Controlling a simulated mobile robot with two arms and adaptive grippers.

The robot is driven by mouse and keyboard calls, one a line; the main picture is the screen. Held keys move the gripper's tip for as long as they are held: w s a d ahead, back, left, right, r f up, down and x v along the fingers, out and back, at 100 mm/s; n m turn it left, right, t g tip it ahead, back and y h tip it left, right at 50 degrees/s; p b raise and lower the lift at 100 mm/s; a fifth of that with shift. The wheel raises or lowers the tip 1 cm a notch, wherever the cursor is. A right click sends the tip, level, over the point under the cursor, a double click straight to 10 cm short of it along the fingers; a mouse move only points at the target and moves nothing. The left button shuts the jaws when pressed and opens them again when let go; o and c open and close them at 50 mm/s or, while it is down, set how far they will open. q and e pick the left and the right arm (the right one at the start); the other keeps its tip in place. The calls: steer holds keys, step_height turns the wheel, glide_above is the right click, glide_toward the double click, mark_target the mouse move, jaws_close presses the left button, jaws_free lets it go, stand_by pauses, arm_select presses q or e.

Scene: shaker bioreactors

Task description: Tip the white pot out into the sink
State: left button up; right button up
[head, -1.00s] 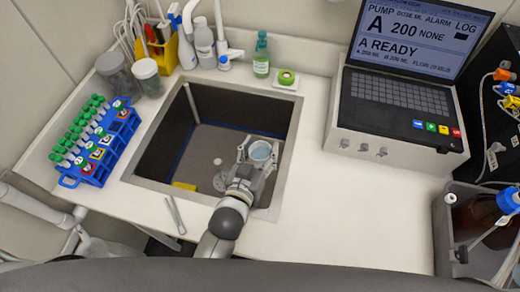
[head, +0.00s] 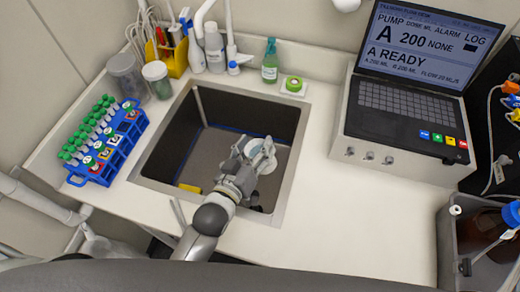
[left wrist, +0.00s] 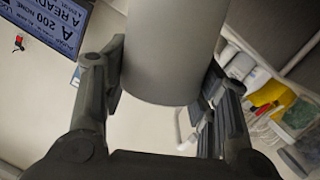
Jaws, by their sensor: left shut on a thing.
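My left gripper (head: 256,154) is over the right part of the dark sink (head: 166,150), shut on the white pot (head: 259,149). The pot appears tilted in the grip, and the fingers hide part of it. In the left wrist view the pot (left wrist: 175,50) is a plain pale cylinder between the two fingers (left wrist: 165,82). I cannot see into its mouth clearly or tell how much is in it. My right gripper is not in view.
A blue rack (head: 110,150) of green-capped tubes stands left of the sink. Bottles, a tap and a yellow holder (head: 175,58) stand behind it. A green tape roll (head: 293,85) lies at the back right corner. A pump console (head: 400,125) stands right; the counter before it is clear.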

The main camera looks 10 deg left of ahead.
arm_select(q)
steer(key=shift+w+a+r+n, duration=0.1)
steer(key=shift+a+r+n, duration=0.25)
steer(key=shift+r, duration=0.25)
steer(key=shift+w+a+r+n+h+p, duration=0.1)
steer(key=shift+a+r+n+h+p, duration=0.15)
steer(key=shift+a+n+h+p, duration=0.4)
steer(key=shift+a+f+n+t+b, duration=0.2)
steer(key=shift+f+n+b, duration=0.3)
steer(key=shift+n, duration=0.35)
steer(key=shift+a+f+n+t+b, duration=0.15)
steer(key=shift+f+n+b, duration=0.15)
steer(key=shift+n+b, duration=0.45)
steer(key=shift+w+a+f+n+t+b, duration=0.1)
steer(key=shift+a+f+n+t+b, duration=0.25)
steer(key=shift+n+b, duration=0.95)
steer(key=shift+w+a+f+n+t+b, duration=0.1)
steer(key=shift+a+f+n+t+b, duration=0.4)
steer(key=shift+n, duration=1.4)
steer(key=shift+w+a+n+t+b, duration=0.1)
steer(key=shift+a+n+b, duration=0.1)
steer(key=shift+n+b, duration=1.15)
steer(key=shift+r+n+p, duration=0.1)
steer(key=shift+n+p, duration=0.15)
steer(key=shift+p, duration=0.15)
